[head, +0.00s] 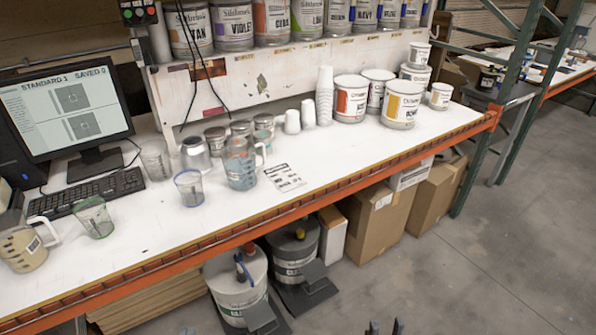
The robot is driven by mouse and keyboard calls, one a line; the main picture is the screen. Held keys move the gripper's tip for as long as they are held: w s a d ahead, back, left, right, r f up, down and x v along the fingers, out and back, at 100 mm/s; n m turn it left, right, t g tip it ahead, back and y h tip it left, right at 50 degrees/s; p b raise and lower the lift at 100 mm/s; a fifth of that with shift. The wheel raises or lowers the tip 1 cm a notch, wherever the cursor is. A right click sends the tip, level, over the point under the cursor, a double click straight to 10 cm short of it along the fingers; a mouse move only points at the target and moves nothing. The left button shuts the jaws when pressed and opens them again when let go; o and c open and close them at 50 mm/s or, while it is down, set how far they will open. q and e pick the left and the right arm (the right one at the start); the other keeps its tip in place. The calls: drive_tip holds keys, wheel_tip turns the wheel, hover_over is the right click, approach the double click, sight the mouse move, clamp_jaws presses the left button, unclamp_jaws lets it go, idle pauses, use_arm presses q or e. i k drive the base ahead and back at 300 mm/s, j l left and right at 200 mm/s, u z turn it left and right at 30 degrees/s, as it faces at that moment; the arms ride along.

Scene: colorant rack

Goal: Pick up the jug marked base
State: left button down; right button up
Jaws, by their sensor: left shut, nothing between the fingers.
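Two jugs with handles stand on the white bench. A clear jug with cream contents and a small white label (24,250) is at the left front edge, its handle to the right. A second clear jug (240,165), blue-grey inside, stands mid-bench, its handle also to the right. The lettering on both is too small to read, so I cannot tell which says base. My right gripper (385,327) shows two dark, separated fingertips at the bottom edge, open and empty. Both are well below the jugs.
Clear cups (189,188) stand between the jugs, with a keyboard (86,193) and monitor (70,100) behind. Small cans and white cup stacks (324,95) are behind the mid-bench jug. An orange beam (290,215) edges the bench. Buckets (240,287) and boxes sit below.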

sight(22, 250)
drive_tip(key=u, duration=1.4)
